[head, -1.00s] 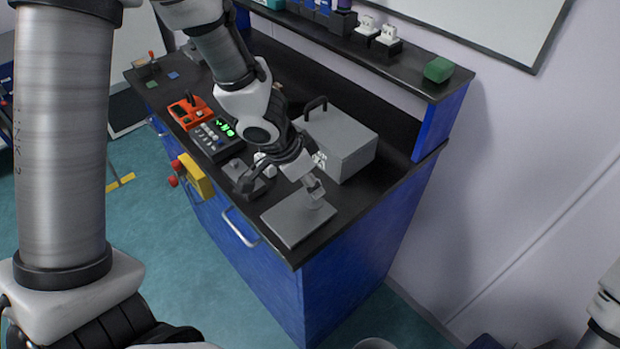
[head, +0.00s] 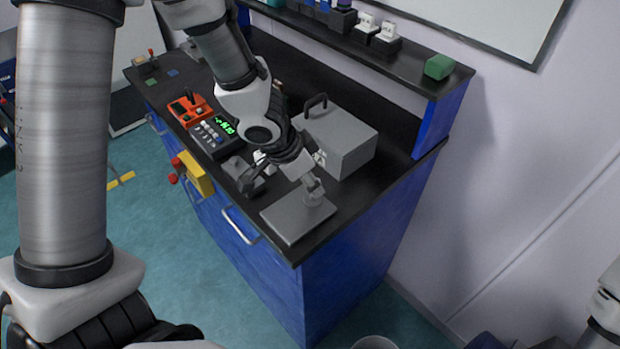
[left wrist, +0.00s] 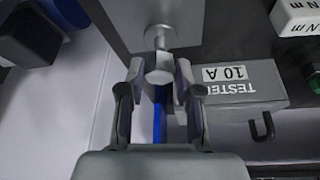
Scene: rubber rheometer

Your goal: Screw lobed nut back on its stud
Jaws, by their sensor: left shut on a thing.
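The lobed nut (left wrist: 159,70) is a light grey metal piece between the fingers of my left gripper (left wrist: 158,76), which is shut on it. In the left wrist view the grey stud (left wrist: 160,38) stands out from the grey plate (left wrist: 118,22), in line with the nut. The fingers partly hide where nut and stud meet, so I cannot tell how far they engage. In the head view my left gripper (head: 313,188) is low over the square grey base plate (head: 288,224) at the bench's near corner.
A grey tester box (head: 340,140) with a black handle stands just behind the gripper. A control panel with a green display (head: 214,134) and an orange box (head: 188,110) lie further left. The black bench top (head: 385,185) is bare to the right.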

